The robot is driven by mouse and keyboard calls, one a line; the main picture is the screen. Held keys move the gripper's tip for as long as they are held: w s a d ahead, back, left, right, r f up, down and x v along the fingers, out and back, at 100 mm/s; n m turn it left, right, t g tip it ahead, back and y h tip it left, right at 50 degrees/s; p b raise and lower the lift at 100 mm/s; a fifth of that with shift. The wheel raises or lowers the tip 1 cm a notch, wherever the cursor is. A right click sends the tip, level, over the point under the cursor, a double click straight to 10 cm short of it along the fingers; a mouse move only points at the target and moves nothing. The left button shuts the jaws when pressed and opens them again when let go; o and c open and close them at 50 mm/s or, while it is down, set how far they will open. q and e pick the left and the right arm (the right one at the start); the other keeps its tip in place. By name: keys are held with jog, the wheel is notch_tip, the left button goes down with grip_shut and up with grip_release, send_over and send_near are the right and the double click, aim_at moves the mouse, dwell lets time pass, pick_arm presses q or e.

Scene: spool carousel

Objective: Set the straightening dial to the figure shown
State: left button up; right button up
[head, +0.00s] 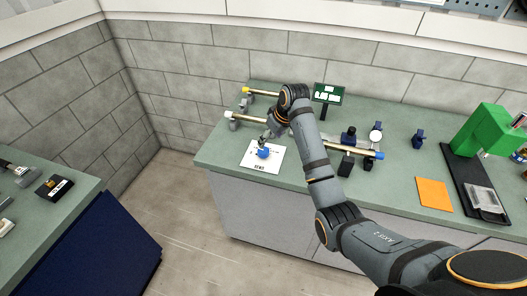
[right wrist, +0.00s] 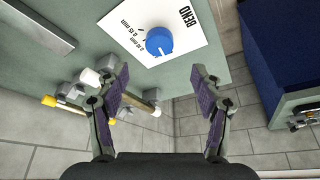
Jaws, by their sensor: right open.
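The straightening dial is a blue knob (head: 263,152) on a white plate (head: 252,161) marked BEND, near the left end of the green bench. In the right wrist view the knob (right wrist: 159,41) sits on the plate (right wrist: 187,40), beside printed figures in mm. My right gripper (head: 267,140) is over the dial in the head view. In the right wrist view its jaws (right wrist: 160,72) are apart with nothing between them, and the knob lies just beyond the fingertips, apart from them. A small green-framed display (head: 329,94) stands behind; its text is too small to read. My left gripper is out of view.
Two rods (head: 340,142) on supports lie behind the dial, close to my right arm. An orange pad (head: 434,193) and a green machine (head: 479,137) are on the right. A separate bench (head: 70,215) stands on the left, with open floor between.

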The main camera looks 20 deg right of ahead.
aim_at(264, 151)
jog(key=p+x, duration=0.1)
jog(key=x, duration=0.9)
jog(key=shift+f, duration=0.3)
jog(key=c, duration=1.1)
jog(key=shift+r+m+h+p, duration=0.2)
jog(key=shift+m+h+p, duration=0.2)
jog(key=shift+m+p, duration=0.65)
jog(key=shift+c, duration=0.2)
jog(key=shift+m+h+p, duration=0.3)
jog(key=shift+m+p, duration=0.25)
jog(key=shift+p, duration=0.25)
jog(key=shift+f+m+h+p, duration=0.1)
jog(key=shift+m+h+p, duration=0.35)
jog(key=shift+m, duration=0.65)
jog(key=shift+a+m+h, duration=0.1)
jog(key=shift+m+h, duration=0.25)
jog(key=shift+m, duration=0.75)
jog(key=o, duration=1.1)
